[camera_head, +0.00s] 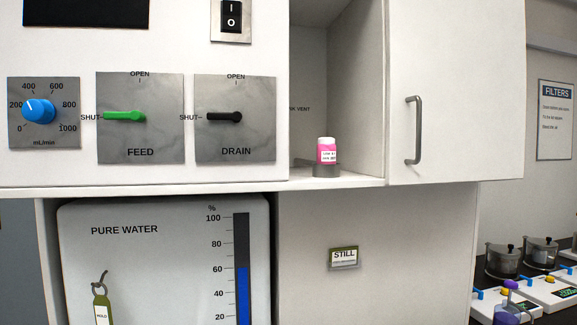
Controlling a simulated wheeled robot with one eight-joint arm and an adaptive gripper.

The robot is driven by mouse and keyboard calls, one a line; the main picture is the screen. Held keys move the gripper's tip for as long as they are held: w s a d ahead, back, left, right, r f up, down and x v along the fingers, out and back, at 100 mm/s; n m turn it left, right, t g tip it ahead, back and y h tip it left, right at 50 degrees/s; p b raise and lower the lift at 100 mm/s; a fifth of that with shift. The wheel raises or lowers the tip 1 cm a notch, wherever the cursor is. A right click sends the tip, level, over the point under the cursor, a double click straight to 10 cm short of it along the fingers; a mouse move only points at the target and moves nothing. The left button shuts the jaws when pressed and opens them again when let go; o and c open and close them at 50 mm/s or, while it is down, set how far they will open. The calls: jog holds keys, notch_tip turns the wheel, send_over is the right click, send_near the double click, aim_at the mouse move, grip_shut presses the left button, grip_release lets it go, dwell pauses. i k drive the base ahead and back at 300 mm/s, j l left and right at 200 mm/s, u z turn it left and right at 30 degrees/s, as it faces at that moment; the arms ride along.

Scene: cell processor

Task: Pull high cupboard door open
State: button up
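The white high cupboard door (465,95) is at the upper right in the head view. A grey vertical bar handle (416,130) is fixed near its left edge. The door looks shut, with its face in line with the cabinet front. The inside behind it is hidden. My gripper is not in view, and nothing is seen touching the handle.
Left of the door is an open niche (356,80) holding a pink bottle (327,150). Further left are the FEED (140,118) and DRAIN (235,118) levers and a blue knob (39,110). Pots (502,260) stand at the lower right.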

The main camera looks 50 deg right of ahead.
aim_at(456, 70)
jog(key=z, duration=2.7)
jog(key=k+z, duration=0.25)
jog(key=k, duration=0.35)
